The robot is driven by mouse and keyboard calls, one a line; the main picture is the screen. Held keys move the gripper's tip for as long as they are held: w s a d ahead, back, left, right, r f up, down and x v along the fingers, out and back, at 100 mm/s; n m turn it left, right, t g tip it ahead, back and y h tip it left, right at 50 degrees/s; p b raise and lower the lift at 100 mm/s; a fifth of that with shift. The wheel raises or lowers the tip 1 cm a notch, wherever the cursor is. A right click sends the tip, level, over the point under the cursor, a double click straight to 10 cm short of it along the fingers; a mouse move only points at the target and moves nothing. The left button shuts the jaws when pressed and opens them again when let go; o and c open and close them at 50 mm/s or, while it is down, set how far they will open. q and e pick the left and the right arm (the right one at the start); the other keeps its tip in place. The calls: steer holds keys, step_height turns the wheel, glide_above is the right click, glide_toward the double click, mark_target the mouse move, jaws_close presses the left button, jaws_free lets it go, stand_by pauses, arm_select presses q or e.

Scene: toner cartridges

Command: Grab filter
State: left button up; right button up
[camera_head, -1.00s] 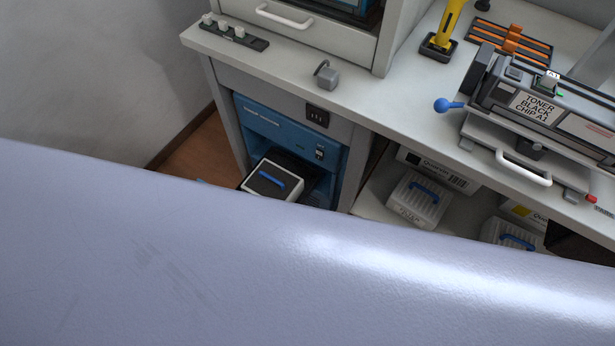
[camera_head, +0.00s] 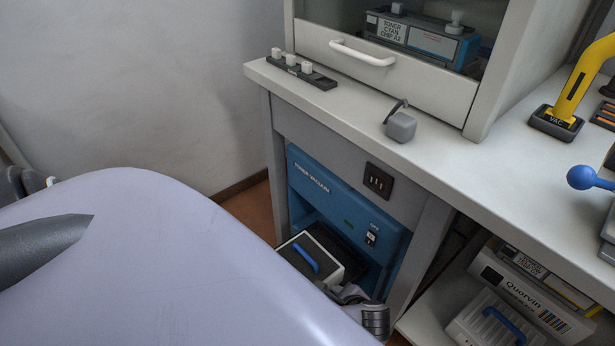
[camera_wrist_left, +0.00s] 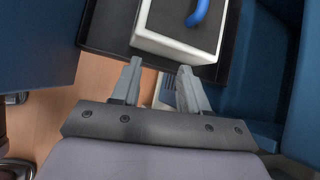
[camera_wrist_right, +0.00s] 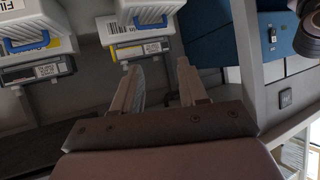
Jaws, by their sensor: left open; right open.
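A white filter box (camera_head: 335,256) with a dark top and a blue handle sits in the open lower bay of the blue toner vacuum (camera_head: 345,200). In the left wrist view the filter box (camera_wrist_left: 178,46) rests on a black tray (camera_wrist_left: 98,30), its blue handle at the top edge. My left gripper (camera_wrist_left: 159,85) is open and empty, its fingertips just short of the box's near side. My right gripper (camera_wrist_right: 158,68) is open and empty, below a shelf with white boxes with blue handles (camera_wrist_right: 146,16).
A similar ribbed white box (camera_head: 478,322) and a Quorvin carton (camera_head: 530,297) stand on the shelf at lower right. My lavender arm covers the lower left.

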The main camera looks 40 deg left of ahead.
mark_target(309, 257)
arm_select(q)
steer(key=w+a+y+b, duration=0.1)
steer(key=a+y, duration=0.1)
steer(key=w+a+r+m+y+b, duration=0.1)
steer(key=a+y+b, duration=0.1)
steer(key=w+a+r+g+y+b, duration=0.1)
steer(key=w+a+y+b, duration=0.1)
steer(key=shift+w+m, duration=0.1)
steer(key=shift+m, duration=0.3)
steer(key=b+x, duration=0.2)
steer(key=x, duration=0.3)
steer(key=shift+f, duration=0.3)
steer(key=shift+a+b, duration=0.3)
steer(key=shift+a, duration=0.2)
arm_select(e)
steer(key=a+f+y, duration=0.1)
steer(key=a+f, duration=0.1)
steer(key=w+a+f+y, duration=0.1)
steer(key=a+f, duration=0.1)
steer(key=shift+w, duration=0.15)
arm_select(q)
jaws_close()
steer(key=shift+w, duration=0.1)
